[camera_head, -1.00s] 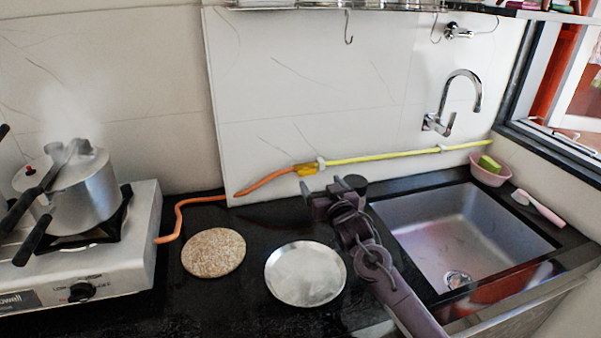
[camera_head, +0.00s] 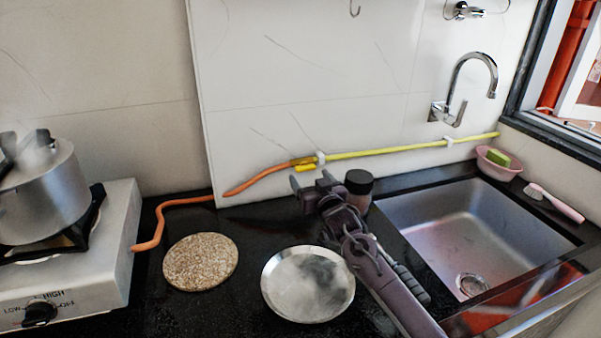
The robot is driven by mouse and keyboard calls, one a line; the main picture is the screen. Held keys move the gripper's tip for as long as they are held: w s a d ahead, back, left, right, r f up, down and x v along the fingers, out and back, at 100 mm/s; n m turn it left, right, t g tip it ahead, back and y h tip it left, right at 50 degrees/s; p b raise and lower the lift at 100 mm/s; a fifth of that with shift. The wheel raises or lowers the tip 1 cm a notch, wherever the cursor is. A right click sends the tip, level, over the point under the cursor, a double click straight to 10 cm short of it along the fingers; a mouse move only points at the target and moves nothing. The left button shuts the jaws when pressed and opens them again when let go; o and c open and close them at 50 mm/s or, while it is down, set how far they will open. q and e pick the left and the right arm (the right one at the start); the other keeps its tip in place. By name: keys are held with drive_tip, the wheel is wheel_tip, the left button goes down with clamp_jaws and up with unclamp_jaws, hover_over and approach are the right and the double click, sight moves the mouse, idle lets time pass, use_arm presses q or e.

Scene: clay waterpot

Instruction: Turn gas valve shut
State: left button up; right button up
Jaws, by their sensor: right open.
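The gas valve (camera_head: 304,165) is a small yellow piece low on the tiled wall, where the orange hose (camera_head: 262,179) meets the yellow pipe (camera_head: 390,150). Its yellow handle appears to lie roughly along the pipe. My right gripper (camera_head: 317,181) is open and empty, just below the valve in the picture. I cannot tell whether a finger touches the handle. My left gripper is not in view.
A dark-lidded jar (camera_head: 358,187) stands just right of my right gripper. A steel plate (camera_head: 308,284) and a round cork mat (camera_head: 201,261) lie on the black counter. The stove (camera_head: 75,278) with a steaming pot (camera_head: 45,200) is at left, the sink (camera_head: 450,225) at right.

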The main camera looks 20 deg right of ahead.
sight(306, 169)
drive_tip(key=w, duration=0.3)
drive_tip(key=shift+w+d, duration=0.15)
drive_tip(key=shift+w, duration=0.3)
drive_tip(key=shift+s, duration=0.1)
drive_tip(key=c, duration=1)
